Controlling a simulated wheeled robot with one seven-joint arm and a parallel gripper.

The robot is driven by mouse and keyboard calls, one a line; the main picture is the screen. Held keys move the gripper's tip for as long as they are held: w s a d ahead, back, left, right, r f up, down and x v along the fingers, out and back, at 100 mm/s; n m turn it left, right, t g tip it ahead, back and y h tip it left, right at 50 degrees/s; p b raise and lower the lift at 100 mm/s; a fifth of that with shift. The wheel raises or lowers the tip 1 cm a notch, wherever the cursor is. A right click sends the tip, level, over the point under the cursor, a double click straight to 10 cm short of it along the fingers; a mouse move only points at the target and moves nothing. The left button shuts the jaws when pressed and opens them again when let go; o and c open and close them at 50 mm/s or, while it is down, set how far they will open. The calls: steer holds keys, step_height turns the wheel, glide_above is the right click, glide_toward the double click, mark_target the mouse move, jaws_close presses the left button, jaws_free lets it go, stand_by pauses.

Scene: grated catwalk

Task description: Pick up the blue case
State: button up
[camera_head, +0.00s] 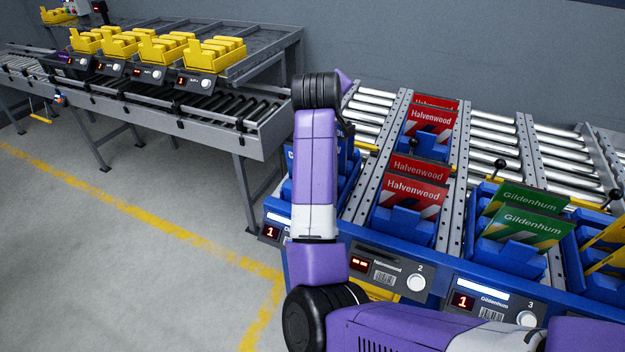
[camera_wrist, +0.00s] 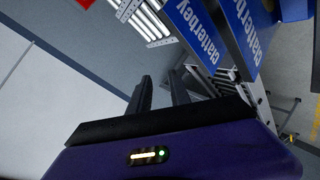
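Two upright blue cases with white "Clatterbey" lettering show at the upper right of the wrist view: one blue case (camera_wrist: 193,28) on the left and another blue case (camera_wrist: 241,38) to its right. In the head view, blue cases (camera_head: 347,165) stand in the leftmost lane, mostly hidden behind my arm. My gripper (camera_wrist: 158,84) shows two dark fingers, apart with a gap between them and nothing in the gap. The fingers lie to the lower left of the cases and appear clear of them. My gripper's fingers cannot be made out in the head view.
Red Halvenwood cases (camera_head: 412,190) and green Gildenhum cases (camera_head: 530,225) stand in neighbouring lanes of the roller rack (camera_head: 491,133). Yellow bins (camera_head: 150,45) sit on a conveyor bench at the left. The grey floor (camera_head: 110,230) at the left is clear.

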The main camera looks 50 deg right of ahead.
steer(key=a+g+y, duration=0.1)
steer(key=s+a+f+n+g+y, duration=0.1)
steer(key=a+y, duration=0.1)
steer(key=a+f+n+g+y, duration=0.1)
steer(key=g+y, duration=0.1)
steer(key=shift+s+a+f+b, duration=0.15)
steer(key=shift+a+b, duration=0.05)
steer(key=shift+b, duration=0.15)
steer(key=a+y, duration=0.1)
steer(key=a, duration=0.1)
steer(key=s+a+n+g+y, duration=0.1)
steer(key=a, duration=0.2)
steer(key=s+a+r+n+g+y, duration=0.1)
steer(key=a+y, duration=0.1)
steer(key=shift+a+r, duration=0.1)
steer(key=shift+a, duration=0.05)
steer(key=shift+s+a+f+n, duration=0.15)
steer(key=shift+a+f+n, duration=0.05)
steer(key=shift+a+n, duration=0.1)
steer(key=f, duration=0.4)
steer(key=d+f, duration=0.1)
steer(key=f, duration=0.1)
steer(key=shift+w+f, duration=0.2)
steer(key=shift+f, duration=1.15)
steer(key=shift+w+f, duration=0.2)
steer(key=shift+f, duration=1.15)
jaws_close()
